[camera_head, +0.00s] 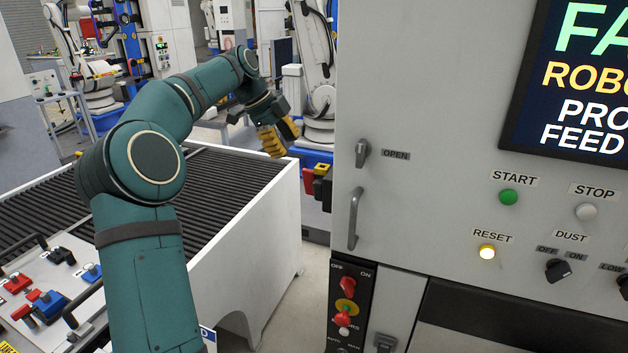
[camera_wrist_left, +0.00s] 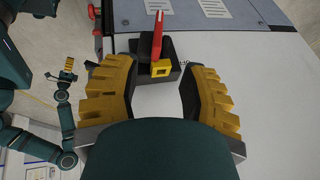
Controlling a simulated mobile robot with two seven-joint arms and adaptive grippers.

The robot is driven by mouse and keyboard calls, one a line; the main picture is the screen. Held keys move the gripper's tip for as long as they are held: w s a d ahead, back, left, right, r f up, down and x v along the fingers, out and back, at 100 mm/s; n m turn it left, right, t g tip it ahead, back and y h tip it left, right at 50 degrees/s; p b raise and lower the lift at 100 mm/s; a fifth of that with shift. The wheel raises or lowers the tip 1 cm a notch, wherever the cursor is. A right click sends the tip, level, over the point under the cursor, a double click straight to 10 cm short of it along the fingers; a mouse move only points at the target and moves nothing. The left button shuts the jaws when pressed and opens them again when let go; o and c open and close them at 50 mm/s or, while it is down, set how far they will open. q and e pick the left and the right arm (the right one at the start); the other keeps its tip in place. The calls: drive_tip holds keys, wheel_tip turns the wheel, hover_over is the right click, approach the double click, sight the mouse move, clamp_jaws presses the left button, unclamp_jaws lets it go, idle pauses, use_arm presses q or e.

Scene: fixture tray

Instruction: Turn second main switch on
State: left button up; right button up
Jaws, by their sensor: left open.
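A switch with a red lever and a yellow piece on a black base (camera_wrist_left: 160,68) is on the light grey cabinet, ahead of my left gripper in the wrist view. In the head view a red, yellow and black switch (camera_head: 318,182) juts from the cabinet's left edge. My left gripper (camera_head: 278,138) is open, its yellow-padded fingers apart and empty, up and left of that switch. In the wrist view the fingers (camera_wrist_left: 162,90) flank the near side of the switch without visible contact. Farther off there, a small teal arm ends in a yellow-tipped gripper (camera_wrist_left: 68,70), too small to read.
The cabinet front (camera_head: 440,150) fills the right with a handle (camera_head: 354,218), buttons and knobs. A black panel (camera_head: 348,310) with red switches is low on it. A roller conveyor (camera_head: 225,190) and a control box with red and blue switches (camera_head: 45,290) are at left.

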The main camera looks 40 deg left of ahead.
sight(309, 191)
use_arm(q)
drive_tip(key=b+x, duration=0.1)
drive_tip(key=x, duration=1.1)
drive_tip(key=shift+s+d+f, duration=0.1)
drive_tip(key=shift+d+f, duration=0.05)
drive_tip(key=shift+f, duration=0.05)
clamp_jaws()
